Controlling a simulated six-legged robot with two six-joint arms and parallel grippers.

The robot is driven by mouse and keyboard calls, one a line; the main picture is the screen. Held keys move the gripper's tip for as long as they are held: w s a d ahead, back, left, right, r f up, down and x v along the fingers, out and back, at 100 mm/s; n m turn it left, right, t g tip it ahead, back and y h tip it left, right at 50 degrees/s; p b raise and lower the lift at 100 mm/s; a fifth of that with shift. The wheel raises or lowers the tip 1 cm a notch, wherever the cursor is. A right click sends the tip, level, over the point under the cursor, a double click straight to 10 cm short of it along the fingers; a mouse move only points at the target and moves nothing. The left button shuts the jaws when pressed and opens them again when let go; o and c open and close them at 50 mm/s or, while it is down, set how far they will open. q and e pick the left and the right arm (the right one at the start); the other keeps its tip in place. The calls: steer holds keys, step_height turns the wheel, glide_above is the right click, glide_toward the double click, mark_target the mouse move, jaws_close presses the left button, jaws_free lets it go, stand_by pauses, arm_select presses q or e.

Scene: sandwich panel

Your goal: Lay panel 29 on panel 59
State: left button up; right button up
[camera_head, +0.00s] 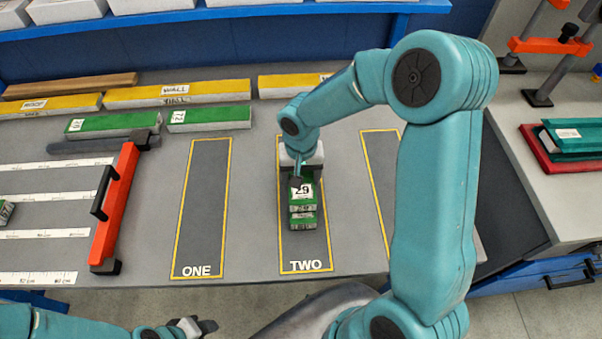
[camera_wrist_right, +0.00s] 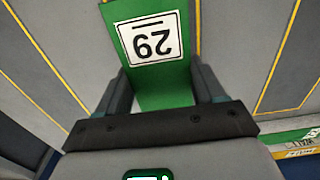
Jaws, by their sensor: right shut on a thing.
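Panel 29 (camera_head: 302,190) is green with a white number label and is the top piece of a stack in the lane marked TWO. My right gripper (camera_head: 300,174) comes from above and is shut on its far end. In the right wrist view, panel 29 (camera_wrist_right: 152,40) lies between the two dark fingers of the gripper (camera_wrist_right: 163,88). Green-and-white panel edges (camera_head: 303,222) show directly below it; no number 59 can be read there. Whether panel 29 touches the piece below cannot be told. My left gripper (camera_head: 198,327) is low at the bottom edge, away from the stack.
Lane ONE (camera_head: 205,205) is empty. An orange clamp bar (camera_head: 115,205) lies left of it. Green panels (camera_head: 112,123) and yellow WALL panels (camera_head: 165,94) lie along the back. A red tray (camera_head: 540,150) with green panels is at right.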

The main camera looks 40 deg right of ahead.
steer(key=shift+f+b, duration=0.4)
steer(key=shift+f, duration=0.05)
steer(key=o, duration=1.4)
steer(key=shift+c, duration=0.2)
steer(key=shift+r, duration=0.1)
step_height(320, 180, up, 16)
steer(key=shift+r, duration=0.15)
